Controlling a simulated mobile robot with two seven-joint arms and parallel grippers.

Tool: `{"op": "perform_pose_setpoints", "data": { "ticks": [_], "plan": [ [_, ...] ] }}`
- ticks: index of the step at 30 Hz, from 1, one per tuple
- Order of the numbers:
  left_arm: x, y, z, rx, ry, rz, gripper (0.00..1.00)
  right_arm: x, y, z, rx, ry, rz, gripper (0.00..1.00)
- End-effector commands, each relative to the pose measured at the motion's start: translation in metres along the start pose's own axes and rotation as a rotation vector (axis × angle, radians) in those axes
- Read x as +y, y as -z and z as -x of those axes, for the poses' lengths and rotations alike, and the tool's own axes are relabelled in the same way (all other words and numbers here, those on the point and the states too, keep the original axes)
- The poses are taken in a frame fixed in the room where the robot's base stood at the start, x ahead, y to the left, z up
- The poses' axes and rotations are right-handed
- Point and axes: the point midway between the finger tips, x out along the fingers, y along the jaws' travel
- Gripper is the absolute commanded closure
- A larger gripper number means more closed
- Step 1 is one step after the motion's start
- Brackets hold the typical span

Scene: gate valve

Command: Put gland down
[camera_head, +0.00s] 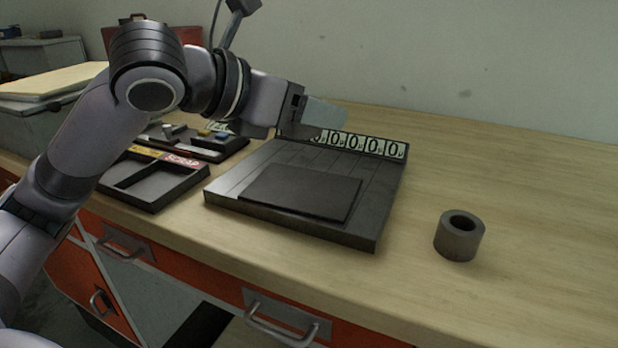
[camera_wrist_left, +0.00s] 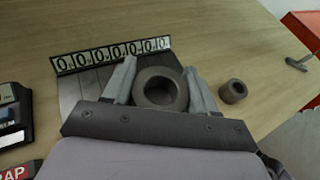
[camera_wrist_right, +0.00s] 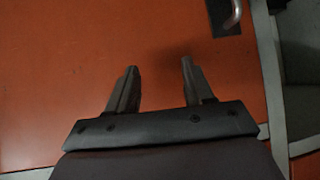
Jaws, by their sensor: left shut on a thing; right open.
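The gland (camera_wrist_left: 160,91), a dark grey ring with a round hole, sits between the fingers of my left gripper (camera_wrist_left: 158,80) in the left wrist view. The left gripper is shut on it. In the head view my left gripper (camera_head: 322,112) is over the back of the dark flat tray (camera_head: 240,197), near the row of number tags (camera_head: 365,143). The gland is hidden there by the finger. My right gripper (camera_wrist_right: 159,66) is open and empty in the right wrist view, before an orange cabinet face.
A second grey hollow cylinder (camera_head: 459,240) stands upright on the wooden bench (camera_head: 530,200), right of the tray. A divided scrap tray (camera_head: 155,198) and a tray of small parts (camera_head: 205,152) lie to the left. The bench right of the cylinder is clear.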

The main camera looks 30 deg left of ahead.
Motion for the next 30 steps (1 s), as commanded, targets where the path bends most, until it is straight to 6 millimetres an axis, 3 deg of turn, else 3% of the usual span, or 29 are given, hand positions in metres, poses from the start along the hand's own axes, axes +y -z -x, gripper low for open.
{"op": "perform_pose_setpoints", "data": {
  "ticks": [3, 11, 18, 30],
  "plan": [
    [0.0, 0.025, -0.01, -0.002, -0.001, 0.0, 0.95, 0.001, -0.01, -0.008, 0.0, 0.0, 0.002, 0.48],
    [0.0, 0.042, -0.018, -0.006, -0.001, -0.001, 0.95, 0.001, -0.016, -0.012, -0.001, 0.0, 0.003, 0.48],
    [0.0, 0.071, -0.029, -0.004, -0.001, 0.0, 0.95, 0.002, -0.026, -0.02, 0.0, -0.001, 0.003, 0.48],
    [0.0, 0.074, -0.031, -0.006, -0.001, -0.002, 0.95, 0.002, -0.027, -0.02, 0.0, -0.001, 0.001, 0.48]
  ]
}}
